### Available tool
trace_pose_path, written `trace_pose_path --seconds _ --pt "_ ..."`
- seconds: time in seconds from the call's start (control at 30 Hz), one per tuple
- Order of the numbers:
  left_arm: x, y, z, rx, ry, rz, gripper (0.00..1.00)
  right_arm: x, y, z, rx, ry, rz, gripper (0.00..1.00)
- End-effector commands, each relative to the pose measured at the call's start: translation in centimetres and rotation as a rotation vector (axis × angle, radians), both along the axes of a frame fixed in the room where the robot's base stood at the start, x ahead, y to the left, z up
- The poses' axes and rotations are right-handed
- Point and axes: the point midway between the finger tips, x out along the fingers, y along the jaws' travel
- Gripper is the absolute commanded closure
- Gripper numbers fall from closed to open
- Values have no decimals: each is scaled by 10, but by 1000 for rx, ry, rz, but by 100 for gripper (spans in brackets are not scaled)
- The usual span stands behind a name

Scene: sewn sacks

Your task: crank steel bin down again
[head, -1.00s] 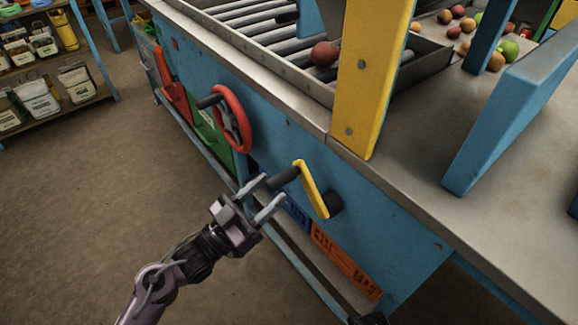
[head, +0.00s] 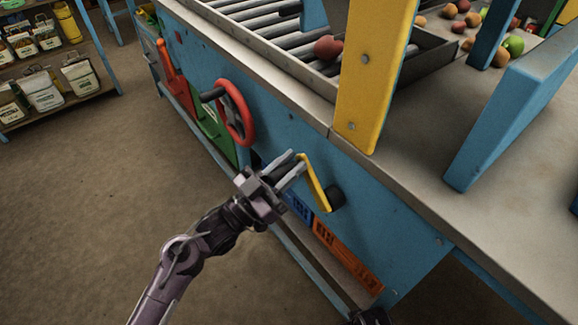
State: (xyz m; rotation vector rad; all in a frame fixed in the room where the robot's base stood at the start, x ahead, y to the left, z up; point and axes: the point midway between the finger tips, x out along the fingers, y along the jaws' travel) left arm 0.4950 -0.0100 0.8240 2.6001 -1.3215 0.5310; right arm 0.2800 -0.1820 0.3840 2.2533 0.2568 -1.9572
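A yellow crank arm (head: 317,186) with a dark grip sits on a black hub (head: 336,196) on the blue side panel of the bench. My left gripper (head: 295,164) is at the grip end of the crank, with its two fingers on either side of the dark grip and close against it. The fingers hide most of the grip. A grey steel wall (head: 427,58) stands on the bench top beside loose fruit; I cannot tell whether it belongs to the steel bin.
A red handwheel (head: 247,115) with a dark knob is left of the crank on the same panel. A blue crate (head: 297,206) and an orange crate (head: 344,254) sit low under it. A yellow post (head: 374,75) rises above. The floor at left is clear.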

Motion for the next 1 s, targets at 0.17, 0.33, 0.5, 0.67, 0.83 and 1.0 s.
trace_pose_path --seconds 0.17,0.33,0.5,0.67,0.83,1.0 --pt "-1 -1 -5 6 12 -5 100 0 0 0 0 0 0 54" --pt "-1 -1 -7 4 20 -6 100 0 0 0 0 -1 0 54" --pt "1 0 -11 -18 57 -7 100 -5 -3 -10 -2 0 -6 54" --pt "5 3 -18 -68 131 -9 100 -13 -10 -28 -8 -6 -15 54" --pt "11 7 -28 -151 244 -9 100 -29 -20 -51 -16 -17 -27 54" --pt "17 11 -43 -245 376 -11 100 -50 -24 -64 -18 -11 -26 54"
